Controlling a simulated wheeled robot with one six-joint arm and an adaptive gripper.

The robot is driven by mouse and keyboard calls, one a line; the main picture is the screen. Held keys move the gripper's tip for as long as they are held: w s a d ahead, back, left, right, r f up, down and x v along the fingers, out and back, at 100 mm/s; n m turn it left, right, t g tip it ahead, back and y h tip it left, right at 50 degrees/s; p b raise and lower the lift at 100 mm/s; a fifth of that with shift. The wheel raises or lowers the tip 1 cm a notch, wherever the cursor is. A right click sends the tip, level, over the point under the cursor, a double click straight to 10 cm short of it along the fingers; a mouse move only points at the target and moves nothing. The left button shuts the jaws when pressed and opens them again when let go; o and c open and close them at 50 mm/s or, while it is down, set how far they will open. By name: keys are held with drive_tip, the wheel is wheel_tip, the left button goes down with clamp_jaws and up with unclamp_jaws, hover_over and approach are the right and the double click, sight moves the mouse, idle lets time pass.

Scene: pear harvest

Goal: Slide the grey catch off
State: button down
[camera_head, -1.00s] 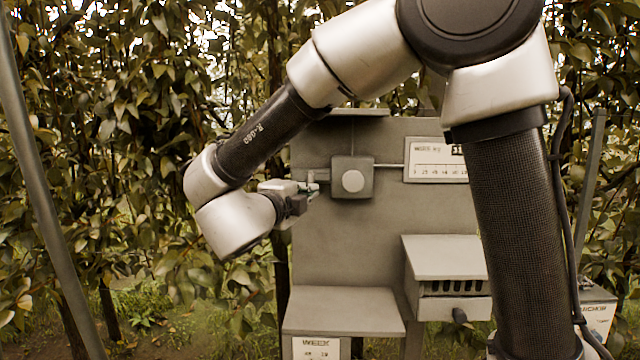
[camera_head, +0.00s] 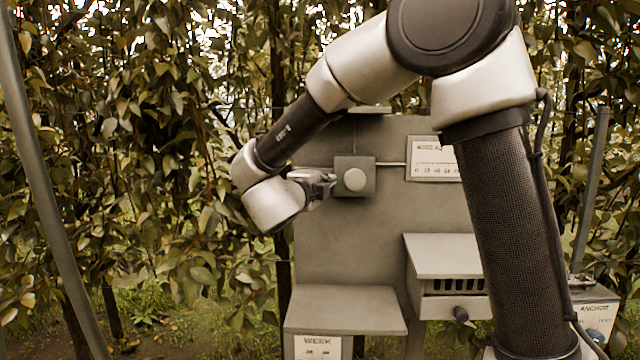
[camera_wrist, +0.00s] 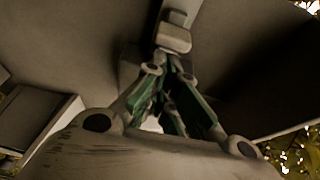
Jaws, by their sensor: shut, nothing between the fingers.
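A square grey block with a pale round knob (camera_head: 355,180) is mounted on the upper part of a grey board (camera_head: 390,210). It looks like the grey catch, though I cannot tell for sure. My gripper (camera_head: 331,178) is at the block's left edge, shut and empty, coming in from the left. Whether it touches the block cannot be told. In the wrist view the green-padded fingers (camera_wrist: 161,78) converge just below a small pale grey piece (camera_wrist: 174,38) on a bar. The bar left of the block is hidden behind my gripper in the head view.
A thin rod (camera_head: 390,164) runs right from the block to a white sign (camera_head: 433,160). Below are a grey shelf (camera_head: 345,310) and a slotted box (camera_head: 455,285) with a dark knob. Leafy branches (camera_head: 130,130) fill the left side behind my arm.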

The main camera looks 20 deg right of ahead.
drive_tip(key=a, duration=0.1)
drive_tip(key=w+a, duration=0.1)
drive_tip(key=a, duration=0.1)
drive_tip(key=shift+w+a, duration=0.1)
drive_tip(key=shift+a, duration=0.2)
idle(0.4)
